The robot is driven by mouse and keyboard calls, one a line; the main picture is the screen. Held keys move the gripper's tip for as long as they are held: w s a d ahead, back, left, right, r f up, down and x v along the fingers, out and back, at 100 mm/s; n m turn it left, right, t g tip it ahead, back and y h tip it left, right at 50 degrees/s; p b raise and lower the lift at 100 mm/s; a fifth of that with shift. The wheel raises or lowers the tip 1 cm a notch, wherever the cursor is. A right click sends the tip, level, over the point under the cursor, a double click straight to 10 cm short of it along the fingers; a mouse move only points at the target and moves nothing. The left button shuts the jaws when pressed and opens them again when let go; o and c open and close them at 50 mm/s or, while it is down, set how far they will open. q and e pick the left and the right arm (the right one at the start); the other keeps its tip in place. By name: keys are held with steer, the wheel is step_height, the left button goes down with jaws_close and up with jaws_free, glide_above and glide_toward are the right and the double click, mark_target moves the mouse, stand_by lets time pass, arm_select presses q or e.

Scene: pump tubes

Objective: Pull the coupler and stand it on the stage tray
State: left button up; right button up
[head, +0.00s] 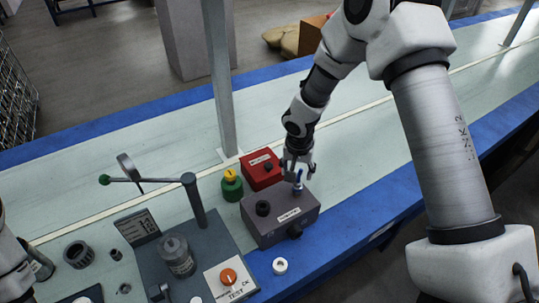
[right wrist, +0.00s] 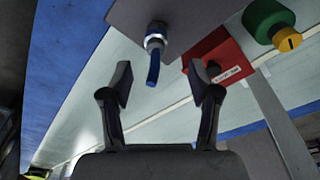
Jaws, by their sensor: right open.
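The coupler (head: 298,184), a blue stub with a metallic collar, sits at the grey box (head: 270,222). It also shows in the right wrist view (right wrist: 154,46), joined to the box's face by its collar. My right gripper (head: 297,168) is over that end of the box, fingers open. In the wrist view its fingertips (right wrist: 160,84) stand apart on either side of the coupler's line, with nothing held between them. Part of my left arm shows at the left edge; its gripper is not visible. I cannot identify the stage tray for certain; a dark, pale-rimmed piece (head: 86,295) is cut by the bottom edge.
A red box (head: 260,169) and a green, yellow-topped knob (head: 231,185) stand close behind the grey box. A lever post (head: 193,200), clear bottle (head: 176,255) and orange TEST dial (head: 228,276) stand left. The bench right is clear.

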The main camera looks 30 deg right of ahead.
mark_target(298, 184)
steer(key=shift+s+d+f, duration=0.1)
steer(key=shift+f, duration=0.35)
steer(key=f, duration=0.6)
steer(key=shift+w+d+f, duration=0.3)
steer(key=shift+d+f, duration=0.05)
steer(key=shift+f, duration=0.05)
steer(key=shift+s, duration=0.1)
jaws_close()
steer(key=c, duration=0.8)
jaws_free()
jaws_close()
steer(key=shift+r+p, duration=0.3)
steer(key=shift+r, duration=0.2)
